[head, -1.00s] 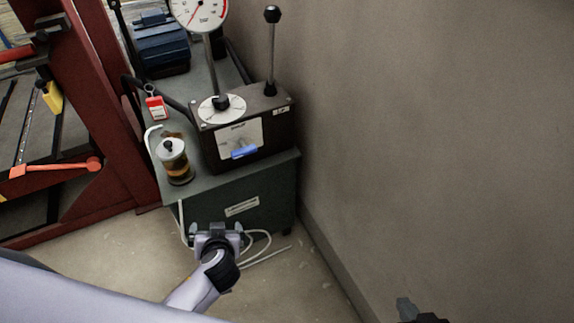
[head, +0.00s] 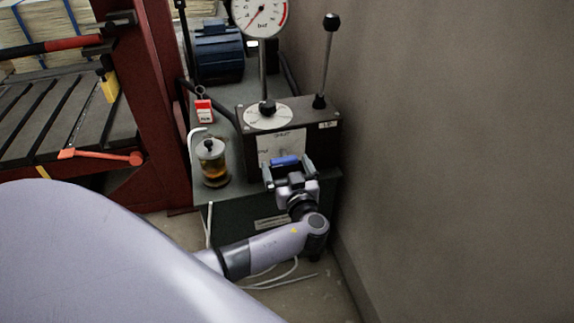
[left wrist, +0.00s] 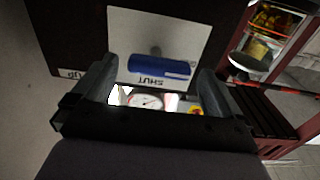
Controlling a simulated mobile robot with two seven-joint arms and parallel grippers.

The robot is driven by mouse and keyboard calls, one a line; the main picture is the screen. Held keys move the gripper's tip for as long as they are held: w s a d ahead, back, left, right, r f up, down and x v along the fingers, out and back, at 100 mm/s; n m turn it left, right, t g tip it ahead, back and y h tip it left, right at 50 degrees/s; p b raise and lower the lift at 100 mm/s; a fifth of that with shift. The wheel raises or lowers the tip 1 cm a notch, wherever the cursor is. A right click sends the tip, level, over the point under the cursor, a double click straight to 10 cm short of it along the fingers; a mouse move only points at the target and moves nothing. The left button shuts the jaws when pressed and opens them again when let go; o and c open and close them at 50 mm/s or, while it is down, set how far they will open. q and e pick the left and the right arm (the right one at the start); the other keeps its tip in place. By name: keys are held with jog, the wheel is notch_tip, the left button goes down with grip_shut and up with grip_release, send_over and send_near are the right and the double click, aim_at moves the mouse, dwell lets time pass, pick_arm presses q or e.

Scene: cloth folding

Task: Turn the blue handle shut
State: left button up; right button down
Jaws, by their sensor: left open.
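The blue handle (head: 284,161) is a short bar lying about level on the white plate (head: 270,148) of a dark control box (head: 312,150). My left gripper (head: 286,168) is open in front of it, one finger at each side. In the left wrist view the handle (left wrist: 158,67) shows whole between the two open fingers (left wrist: 158,74), with gaps at both ends; I cannot tell how near the fingertips are in depth. The word SHUT, upside down in that view, stands on the plate beside the bar. My right gripper is out of view.
The box stands on a green cabinet (head: 225,190) close to a bare wall (head: 450,150) on the right. A glass jar with amber liquid (head: 213,165) stands left of the box. A gauge (head: 262,14) and a black-knobbed lever (head: 328,60) rise above it. A red frame (head: 168,110) stands left.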

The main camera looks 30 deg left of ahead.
pick_arm(q)
jog(key=shift+w+a, duration=0.4)
jog(key=shift+a, duration=0.05)
jog(key=shift+c, duration=0.3)
jog(key=c, duration=1)
jog(key=shift+o, duration=0.2)
